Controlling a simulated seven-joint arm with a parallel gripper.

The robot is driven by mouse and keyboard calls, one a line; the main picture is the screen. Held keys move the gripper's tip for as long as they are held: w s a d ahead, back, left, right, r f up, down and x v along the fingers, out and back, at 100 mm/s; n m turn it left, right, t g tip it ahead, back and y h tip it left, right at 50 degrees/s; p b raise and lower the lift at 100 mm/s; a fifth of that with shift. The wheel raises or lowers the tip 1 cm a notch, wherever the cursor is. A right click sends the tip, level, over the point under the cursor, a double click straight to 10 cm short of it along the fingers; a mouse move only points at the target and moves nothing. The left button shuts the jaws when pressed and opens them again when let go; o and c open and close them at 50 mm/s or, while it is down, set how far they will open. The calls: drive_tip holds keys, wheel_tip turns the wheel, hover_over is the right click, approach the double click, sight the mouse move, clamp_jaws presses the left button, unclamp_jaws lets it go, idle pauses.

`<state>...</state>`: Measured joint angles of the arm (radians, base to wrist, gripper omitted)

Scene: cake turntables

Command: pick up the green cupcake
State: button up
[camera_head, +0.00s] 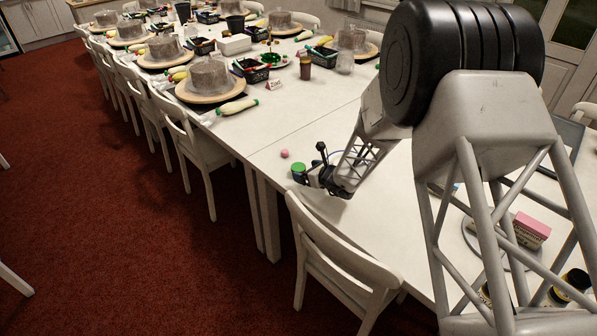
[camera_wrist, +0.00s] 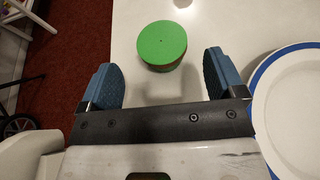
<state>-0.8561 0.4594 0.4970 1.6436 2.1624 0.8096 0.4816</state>
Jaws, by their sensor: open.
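The green cupcake (camera_wrist: 162,44) has a flat round green top and a brownish side. In the wrist view it stands on the white table just beyond my fingertips, roughly centred between them. In the head view the cupcake (camera_head: 298,170) is near the table's left edge, at the tip of my arm. My gripper (camera_wrist: 163,75) is open, with its two blue-grey fingers spread and nothing between them. In the head view my gripper (camera_head: 308,177) is small and dark beside the cupcake. Whether a finger touches it cannot be told there.
A white plate with a blue rim (camera_wrist: 303,105) lies right of my gripper. A small pink ball (camera_head: 284,153) lies behind the cupcake. A white chair (camera_head: 335,255) stands at the near table edge. Cake turntables (camera_head: 210,90) and trays fill the far table.

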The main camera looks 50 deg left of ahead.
sight(303, 170)
drive_tip(key=shift+a, duration=0.1)
drive_tip(key=shift+x, duration=2.5)
drive_tip(key=shift+w+f, duration=0.1)
drive_tip(key=shift+w, duration=0.05)
drive_tip(key=shift+c, duration=0.3)
drive_tip(key=c, duration=1)
